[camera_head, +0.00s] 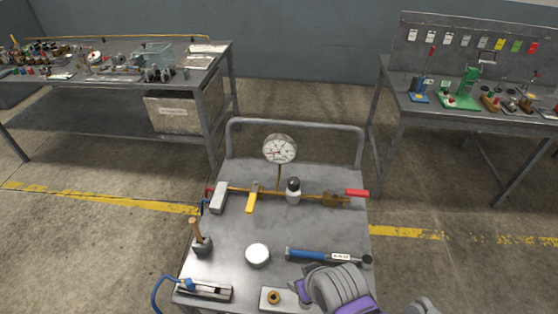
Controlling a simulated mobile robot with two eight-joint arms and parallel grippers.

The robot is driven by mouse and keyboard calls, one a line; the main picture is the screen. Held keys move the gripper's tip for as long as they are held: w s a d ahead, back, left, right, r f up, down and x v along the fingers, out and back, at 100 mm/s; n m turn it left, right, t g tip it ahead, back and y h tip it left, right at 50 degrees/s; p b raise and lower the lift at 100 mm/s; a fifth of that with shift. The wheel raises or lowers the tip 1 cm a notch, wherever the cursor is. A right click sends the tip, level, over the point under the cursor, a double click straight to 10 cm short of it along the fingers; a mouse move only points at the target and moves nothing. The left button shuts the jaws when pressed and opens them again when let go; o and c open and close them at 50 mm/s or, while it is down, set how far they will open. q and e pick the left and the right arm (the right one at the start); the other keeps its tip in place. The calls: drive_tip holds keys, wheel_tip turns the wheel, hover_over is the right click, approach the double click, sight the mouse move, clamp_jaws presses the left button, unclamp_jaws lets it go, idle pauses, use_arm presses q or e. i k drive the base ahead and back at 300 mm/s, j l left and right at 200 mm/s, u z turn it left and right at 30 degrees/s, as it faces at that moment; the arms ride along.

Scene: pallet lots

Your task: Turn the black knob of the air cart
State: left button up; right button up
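The air cart (228,258) is a grey metal cart in the lower middle of the view. The black knob (293,184) sits on top of a pale cylindrical body in the middle of a brass pipe line. A round dial gauge (279,149) stands behind it, with a yellow-handled valve (253,197) on its left and a red-handled valve (355,194) on its right. Nothing touches the knob. My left gripper is not in view. A grey rounded shape at the bottom edge may be part of my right arm or gripper; no fingers can be made out.
A blue cylindrical tool (320,255), a round white lid (257,255) and a wooden-handled brush (200,238) lie nearer than the pipe. Workbenches stand back left (75,97) and right (415,103).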

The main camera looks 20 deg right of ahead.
sight(294, 183)
drive_tip(key=k+z, duration=0.1)
drive_tip(key=k, duration=0.55)
drive_tip(key=z, duration=5.25)
drive_tip(key=k+l+z, duration=0.1)
drive_tip(key=z, duration=0.2)
drive_tip(key=k+l+z, duration=0.1)
drive_tip(key=z, duration=0.2)
drive_tip(key=l, duration=0.1)
